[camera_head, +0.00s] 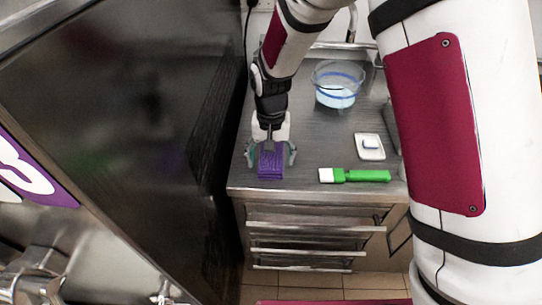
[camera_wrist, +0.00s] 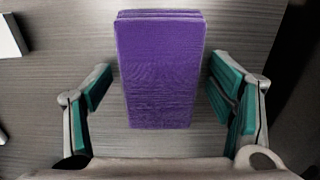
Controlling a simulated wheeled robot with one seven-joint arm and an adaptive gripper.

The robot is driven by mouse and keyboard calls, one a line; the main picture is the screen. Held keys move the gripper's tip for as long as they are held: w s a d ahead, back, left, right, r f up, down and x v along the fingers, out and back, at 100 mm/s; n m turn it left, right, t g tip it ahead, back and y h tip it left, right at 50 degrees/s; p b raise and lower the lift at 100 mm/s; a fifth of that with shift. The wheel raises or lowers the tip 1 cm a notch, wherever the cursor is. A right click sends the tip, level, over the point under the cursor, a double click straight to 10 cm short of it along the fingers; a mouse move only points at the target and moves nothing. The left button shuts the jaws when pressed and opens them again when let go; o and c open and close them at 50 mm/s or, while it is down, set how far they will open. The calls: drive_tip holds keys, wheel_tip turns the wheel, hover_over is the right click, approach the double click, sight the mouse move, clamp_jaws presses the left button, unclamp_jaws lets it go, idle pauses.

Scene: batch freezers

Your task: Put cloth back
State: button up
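The purple folded cloth (camera_head: 271,163) lies on the counter near its front left corner. In the wrist view the cloth (camera_wrist: 160,68) is a neat rectangular stack between the two finger pads. My gripper (camera_head: 271,156) is over the cloth with its fingers spread on either side. In the wrist view my gripper (camera_wrist: 158,92) is open, with a gap between each green pad and the cloth. The cloth appears to rest on the counter.
The grey counter (camera_head: 310,150) holds a clear bowl with bluish liquid (camera_head: 337,88), a small white dish (camera_head: 369,147) and a green-handled brush (camera_head: 358,176). A tall dark panel (camera_head: 130,120) stands close on the left. Drawers (camera_head: 305,230) are below.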

sight(272, 157)
drive_tip(key=shift+r, duration=0.1)
wheel_tip(272, 157, up, 12)
idle(0.5)
drive_tip(key=shift+d+r, duration=0.1)
drive_tip(key=shift+r, duration=0.1)
drive_tip(key=s+d+r+t, duration=0.1)
drive_tip(key=s+d+r, duration=0.3)
drive_tip(key=d+r, duration=0.35)
drive_tip(key=s+d+r+t, duration=0.2)
drive_tip(key=s+d, duration=0.4)
drive_tip(key=s, duration=0.3)
drive_tip(key=s+d+r+t, duration=0.1)
drive_tip(key=s+d+r, duration=0.3)
drive_tip(key=s, duration=0.5)
drive_tip(key=d, duration=0.2)
drive_tip(key=shift+s+d+t, duration=0.3)
drive_tip(key=shift+s+t, duration=0.1)
